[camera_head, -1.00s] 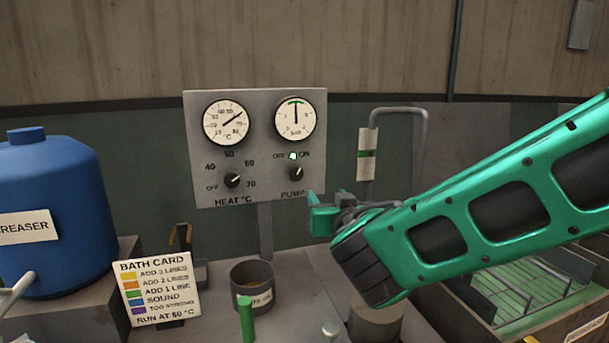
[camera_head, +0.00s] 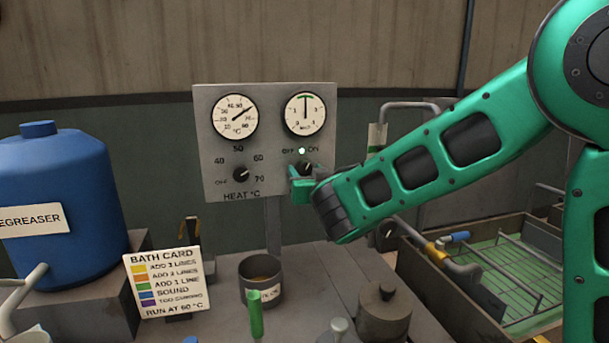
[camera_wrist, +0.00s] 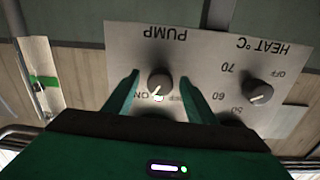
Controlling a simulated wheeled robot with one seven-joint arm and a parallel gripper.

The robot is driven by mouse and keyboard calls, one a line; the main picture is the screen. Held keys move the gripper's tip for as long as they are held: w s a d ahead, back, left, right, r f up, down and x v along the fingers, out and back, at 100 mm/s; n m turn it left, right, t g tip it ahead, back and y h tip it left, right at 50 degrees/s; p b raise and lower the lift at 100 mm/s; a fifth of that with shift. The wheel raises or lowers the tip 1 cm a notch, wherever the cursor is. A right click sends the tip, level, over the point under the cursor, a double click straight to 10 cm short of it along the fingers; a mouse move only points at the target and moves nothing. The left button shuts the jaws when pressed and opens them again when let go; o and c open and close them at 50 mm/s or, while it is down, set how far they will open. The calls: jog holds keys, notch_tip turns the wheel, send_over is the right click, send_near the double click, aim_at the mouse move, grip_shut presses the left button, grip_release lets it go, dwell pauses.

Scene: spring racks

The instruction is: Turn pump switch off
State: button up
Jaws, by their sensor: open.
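The pump switch (camera_head: 306,167) is a dark round knob with a pale pointer on the right of the grey control panel (camera_head: 208,150). OFF and ON are printed above it, with a lit light (camera_head: 302,151) between them. In the wrist view the panel is upside down, and the pump knob (camera_wrist: 160,84) sits between my fingers with its pointer towards ON. My gripper (camera_wrist: 158,88) is open, one finger on each side of the knob; I cannot tell whether either touches it. In the head view my gripper (camera_head: 301,184) partly covers the knob and the PUMP label.
The heat knob (camera_head: 241,174) is left of the pump knob, below two gauges. A blue degreaser drum (camera_head: 50,180), a bath card (camera_head: 165,283) and a dark pot (camera_head: 261,290) stand at left and front. A wire-racked tray (camera_head: 480,260) is at right.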

jog(key=shift+w, duration=0.15)
jog(key=shift+c, duration=0.2)
jog(key=c, duration=1)
jog(key=shift+n, duration=0.3)
jog(key=n, duration=0.5)
jog(key=shift+d+n, duration=0.1)
jog(key=shift+n, duration=0.2)
jog(key=n, duration=0.5)
jog(key=shift+f+n, duration=0.1)
jog(key=shift+n, duration=0.3)
